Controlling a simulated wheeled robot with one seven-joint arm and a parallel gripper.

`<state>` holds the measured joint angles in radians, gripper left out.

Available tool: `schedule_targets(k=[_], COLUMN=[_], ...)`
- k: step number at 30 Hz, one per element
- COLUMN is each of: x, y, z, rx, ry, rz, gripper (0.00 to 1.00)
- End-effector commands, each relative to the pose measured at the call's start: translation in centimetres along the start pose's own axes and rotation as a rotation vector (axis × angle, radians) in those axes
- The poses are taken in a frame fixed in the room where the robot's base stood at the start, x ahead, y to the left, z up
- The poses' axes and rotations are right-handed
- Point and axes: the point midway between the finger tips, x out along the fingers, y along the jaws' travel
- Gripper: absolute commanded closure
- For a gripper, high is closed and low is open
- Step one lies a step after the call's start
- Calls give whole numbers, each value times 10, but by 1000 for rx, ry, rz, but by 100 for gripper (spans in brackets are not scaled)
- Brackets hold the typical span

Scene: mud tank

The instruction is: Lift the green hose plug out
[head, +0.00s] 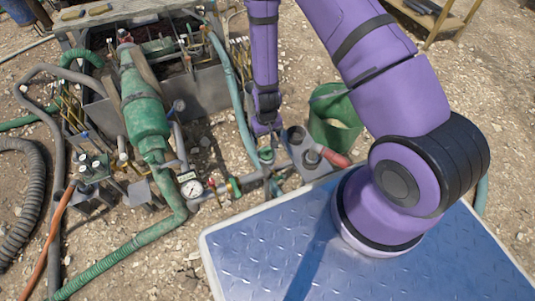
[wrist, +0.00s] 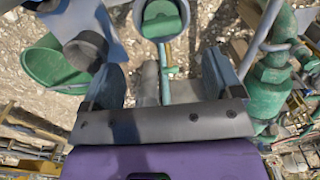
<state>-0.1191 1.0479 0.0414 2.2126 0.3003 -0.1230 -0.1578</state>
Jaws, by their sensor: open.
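A green plug (head: 266,155) sits at the grey pipework just below my gripper (head: 264,126) in the head view. In the wrist view a green round piece (wrist: 161,17) sits inside a pale ring at the top edge, beyond my fingertips; it looks like the same plug, but I cannot be sure. My gripper (wrist: 158,62) is open, with its two dark fingers apart and no object held between them. The plug's lower part is hidden.
A green bucket (head: 336,117) stands right of my gripper. A grey holder (head: 308,150) with round sockets and a red-handled piece (head: 335,158) is close by. A large green pump body (head: 143,110), hoses and a pressure gauge (head: 192,188) crowd the left.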

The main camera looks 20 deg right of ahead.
Motion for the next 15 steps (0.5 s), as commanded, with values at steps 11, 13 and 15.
schedule_targets(k=[11,13,15], x=[31,37,45], y=[-1,-1,-1], z=[0,1,2], rx=[-1,-1,0], ry=[1,0,-2], rz=[-1,-1,-1], gripper=[15,15,15])
